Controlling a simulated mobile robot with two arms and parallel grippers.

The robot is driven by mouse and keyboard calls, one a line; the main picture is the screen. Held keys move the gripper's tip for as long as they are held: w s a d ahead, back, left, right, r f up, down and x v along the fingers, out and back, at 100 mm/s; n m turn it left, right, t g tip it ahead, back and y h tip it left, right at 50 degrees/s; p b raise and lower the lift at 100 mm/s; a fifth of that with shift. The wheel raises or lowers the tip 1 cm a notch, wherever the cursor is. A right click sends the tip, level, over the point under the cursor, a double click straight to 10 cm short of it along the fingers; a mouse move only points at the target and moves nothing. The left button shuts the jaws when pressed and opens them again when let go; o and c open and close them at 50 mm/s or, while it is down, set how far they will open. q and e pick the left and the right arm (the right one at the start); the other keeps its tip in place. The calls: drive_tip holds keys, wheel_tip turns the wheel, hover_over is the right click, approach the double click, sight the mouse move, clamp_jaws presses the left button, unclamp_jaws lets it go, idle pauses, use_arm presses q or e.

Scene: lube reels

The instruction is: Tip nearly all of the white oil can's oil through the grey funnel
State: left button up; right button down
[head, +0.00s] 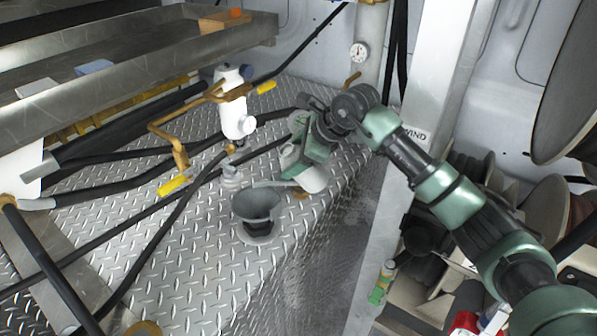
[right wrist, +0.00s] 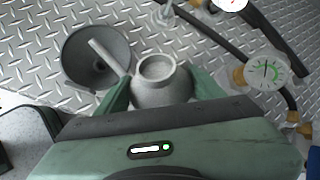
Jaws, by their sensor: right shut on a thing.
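The white oil can (head: 314,180) is held by my right gripper (head: 300,165), partly hidden by it. In the right wrist view the can's grey-white top (right wrist: 163,82) sits between the two green fingers (right wrist: 160,92). Its thin spout (right wrist: 108,56) points left and its tip overlaps the rim of the grey funnel. The funnel (head: 257,206) stands upright on the metal deck, left of the can; it also shows in the right wrist view (right wrist: 84,68). I see no oil flowing, and I cannot tell how far the can is tilted. My left gripper is not in view.
A white cylinder with brass pipes (head: 232,112) stands behind the funnel. Black hoses (head: 110,190) cross the deck at left. A gauge (right wrist: 265,72) is to the right of the can. A steel post (head: 425,130) and reels (head: 572,85) are at right. The deck before the funnel is clear.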

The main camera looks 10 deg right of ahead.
drive_tip(key=shift+r, duration=0.1)
idle(0.4)
drive_tip(key=shift+h, duration=0.5)
drive_tip(key=shift+s+d+r+p, duration=0.1)
drive_tip(key=shift+s+d+p, duration=0.1)
drive_tip(key=shift+s, duration=0.75)
drive_tip(key=shift+s+d+f+p, duration=0.1)
drive_tip(key=shift+s+p, duration=0.1)
drive_tip(key=shift+s, duration=0.7)
drive_tip(key=shift+s+d+r+p, duration=0.1)
drive_tip(key=shift+s+p, duration=0.1)
drive_tip(key=shift+s, duration=0.75)
drive_tip(key=shift+w+a+b, duration=0.2)
drive_tip(key=shift+w, duration=0.65)
drive_tip(key=shift+w+a+b, duration=0.2)
drive_tip(key=shift+w, duration=0.6)
drive_tip(key=shift+w+a, duration=0.25)
drive_tip(key=shift+w, duration=1)
drive_tip(key=shift+s, duration=0.15)
drive_tip(key=shift+n+h, duration=0.3)
drive_tip(key=shift+h, duration=0.3)
drive_tip(key=shift+s+d+r, duration=0.1)
drive_tip(key=shift+s+d, duration=0.1)
drive_tip(key=shift+s, duration=1.2)
drive_tip(key=shift+s+d, duration=0.15)
drive_tip(key=shift+s, duration=1.25)
